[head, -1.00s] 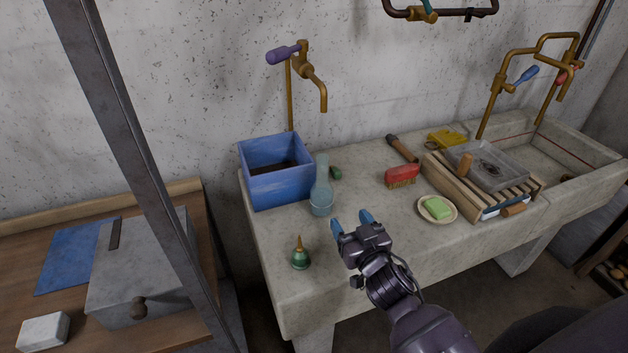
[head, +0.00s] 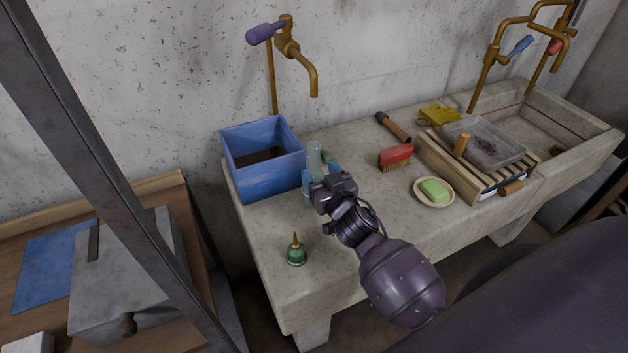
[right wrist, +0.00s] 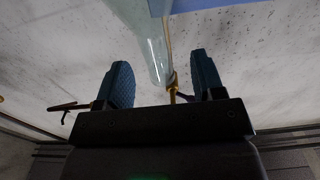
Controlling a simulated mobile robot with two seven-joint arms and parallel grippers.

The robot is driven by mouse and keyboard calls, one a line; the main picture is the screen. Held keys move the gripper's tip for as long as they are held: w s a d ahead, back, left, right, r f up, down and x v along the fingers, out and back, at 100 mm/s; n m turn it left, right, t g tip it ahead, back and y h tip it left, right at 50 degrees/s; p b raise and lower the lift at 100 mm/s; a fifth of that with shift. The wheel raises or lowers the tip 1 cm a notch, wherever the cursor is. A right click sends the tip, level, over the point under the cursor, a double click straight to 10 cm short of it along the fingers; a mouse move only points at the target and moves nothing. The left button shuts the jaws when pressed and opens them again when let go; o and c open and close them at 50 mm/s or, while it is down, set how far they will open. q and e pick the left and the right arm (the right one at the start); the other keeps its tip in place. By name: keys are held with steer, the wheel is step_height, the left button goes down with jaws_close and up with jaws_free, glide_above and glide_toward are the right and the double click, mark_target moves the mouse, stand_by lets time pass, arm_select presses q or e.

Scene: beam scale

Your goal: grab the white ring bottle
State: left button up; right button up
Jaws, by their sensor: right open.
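A pale, translucent glass bottle (head: 314,157) stands upright on the stone counter, just right of the blue box; I cannot make out a white ring on it. My right gripper (head: 320,177) is at the bottle with its blue fingers open, and it hides much of the bottle's lower part. In the right wrist view the bottle (right wrist: 143,35) shows ahead, above the gap between the open fingers (right wrist: 163,78). I cannot tell whether a finger touches it. My left gripper is not in view.
The blue box (head: 265,180) stands close left of the bottle. A green dropper bottle (head: 297,252) stands nearer the front edge. A red brush (head: 395,156), a green soap (head: 435,189) on a dish and a slatted rack (head: 450,165) lie to the right.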

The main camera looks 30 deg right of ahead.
mark_target(317, 165)
steer(key=w, duration=0.3)
steer(key=w+d, duration=0.1)
steer(key=w, duration=0.1)
jaws_close()
stand_by(0.3)
